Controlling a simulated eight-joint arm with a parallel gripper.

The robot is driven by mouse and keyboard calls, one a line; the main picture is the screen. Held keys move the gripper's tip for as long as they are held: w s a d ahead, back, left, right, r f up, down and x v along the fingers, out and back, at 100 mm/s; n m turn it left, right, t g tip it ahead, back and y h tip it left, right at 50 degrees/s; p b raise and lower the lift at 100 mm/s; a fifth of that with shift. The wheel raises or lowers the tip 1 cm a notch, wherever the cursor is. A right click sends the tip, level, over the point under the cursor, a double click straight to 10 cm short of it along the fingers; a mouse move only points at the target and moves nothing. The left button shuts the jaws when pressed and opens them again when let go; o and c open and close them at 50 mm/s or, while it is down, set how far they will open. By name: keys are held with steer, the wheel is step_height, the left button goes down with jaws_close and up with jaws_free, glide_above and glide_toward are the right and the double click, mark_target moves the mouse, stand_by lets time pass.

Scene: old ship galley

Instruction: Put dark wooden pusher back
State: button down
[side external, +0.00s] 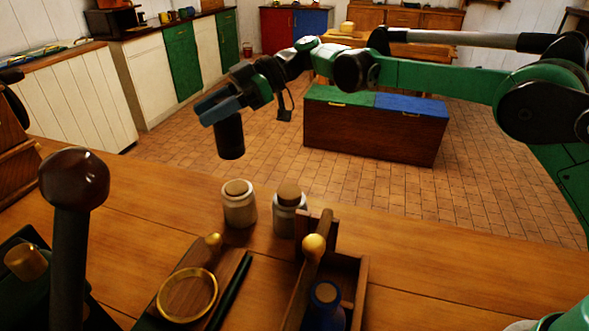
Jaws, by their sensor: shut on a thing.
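My gripper (217,108) is in the middle of the side external view, up in the air above the far edge of the wooden counter. It is shut on a dark, nearly black cylinder, which looks like the dark wooden pusher (230,140). The pusher hangs below the fingers, close to upright, and touches nothing underneath. Its upper end is hidden by the gripper. I cannot tell which spot on the counter is the pusher's own place.
The counter (420,265) holds two corked jars (239,210) (288,217), a board with a brass ring (187,296), and a wooden box (352,272) with a blue bottle (326,300). A tall dark ball-topped handle (72,230) rises at left. The counter's right side is mostly clear.

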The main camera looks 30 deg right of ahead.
steer(key=s+d+r, duration=0.4)
steer(key=s+d, duration=1)
step_height(320, 180, down, 19)
steer(key=shift+w+d+r, duration=0.1)
steer(key=shift+w+r, duration=0.05)
steer(key=c, duration=0.8)
jaws_free()
steer(key=shift+o, duration=0.2)
